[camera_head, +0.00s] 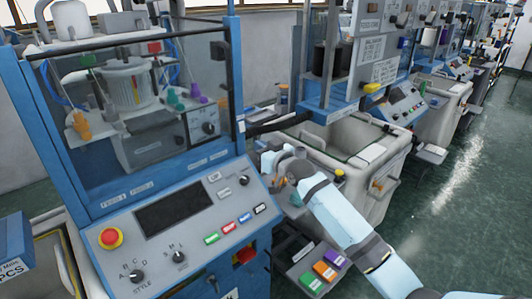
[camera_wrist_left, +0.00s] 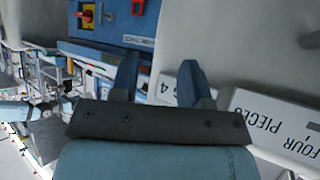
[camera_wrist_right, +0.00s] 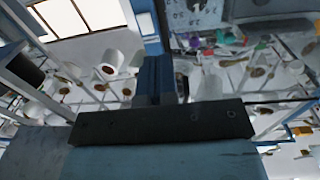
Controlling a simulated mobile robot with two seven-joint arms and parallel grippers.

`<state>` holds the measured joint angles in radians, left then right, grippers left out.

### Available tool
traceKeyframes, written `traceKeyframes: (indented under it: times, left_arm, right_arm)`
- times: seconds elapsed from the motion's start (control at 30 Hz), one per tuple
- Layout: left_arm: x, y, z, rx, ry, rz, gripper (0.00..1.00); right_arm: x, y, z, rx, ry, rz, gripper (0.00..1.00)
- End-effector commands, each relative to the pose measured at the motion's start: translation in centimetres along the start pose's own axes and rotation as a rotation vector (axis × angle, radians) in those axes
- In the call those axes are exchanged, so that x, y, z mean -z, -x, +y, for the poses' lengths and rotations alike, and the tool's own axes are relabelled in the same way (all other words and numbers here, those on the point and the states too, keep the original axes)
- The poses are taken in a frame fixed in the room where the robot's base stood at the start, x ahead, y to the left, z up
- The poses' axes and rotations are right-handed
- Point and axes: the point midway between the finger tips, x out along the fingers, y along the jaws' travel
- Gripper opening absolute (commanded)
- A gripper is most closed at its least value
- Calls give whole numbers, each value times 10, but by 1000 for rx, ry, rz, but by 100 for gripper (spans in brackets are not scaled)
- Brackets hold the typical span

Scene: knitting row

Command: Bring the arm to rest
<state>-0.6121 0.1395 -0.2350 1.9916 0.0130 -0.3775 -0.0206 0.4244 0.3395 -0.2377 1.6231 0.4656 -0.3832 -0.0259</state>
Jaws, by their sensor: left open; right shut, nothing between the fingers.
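My right arm (camera_head: 342,213) reaches in from the lower right in the head view. Its gripper (camera_head: 274,167) is beside the right edge of the blue machine's control panel. In the right wrist view the right gripper (camera_wrist_right: 155,80) has its two blue fingers together, with nothing between them. My left gripper (camera_wrist_left: 157,82) shows in the left wrist view with its fingers apart and empty. White signs lie beyond its fingers, one reading "FOUR PIECES" (camera_wrist_left: 275,122). I cannot make out the left gripper in the head view.
A blue-framed knitting machine (camera_head: 150,215) with a red stop button (camera_head: 110,238) fills the left. A low tray of coloured blocks (camera_head: 313,272) is below my right arm. A pale bin (camera_head: 352,140) stands behind it. Green floor (camera_head: 455,215) lies open at right.

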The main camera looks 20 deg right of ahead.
Motion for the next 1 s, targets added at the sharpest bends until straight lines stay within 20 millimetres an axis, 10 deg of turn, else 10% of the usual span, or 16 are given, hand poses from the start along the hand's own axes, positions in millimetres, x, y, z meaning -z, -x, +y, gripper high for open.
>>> traceKeyframes:
  times: [0.37,0.53,0.8,1.0]
  left_arm:
    - [-1,0,0,0,0,0,43]
    - [4,4,0,0,0,1,43]
    - [19,13,0,3,-1,2,43]
    - [28,20,-3,8,-1,1,43]
  right_arm:
    - [-4,21,-1,0,0,-6,0]
    - [-58,49,-25,5,-3,-78,0]
    - [-188,169,-100,13,-10,-285,0]
    - [-248,276,-154,11,-16,-435,0]
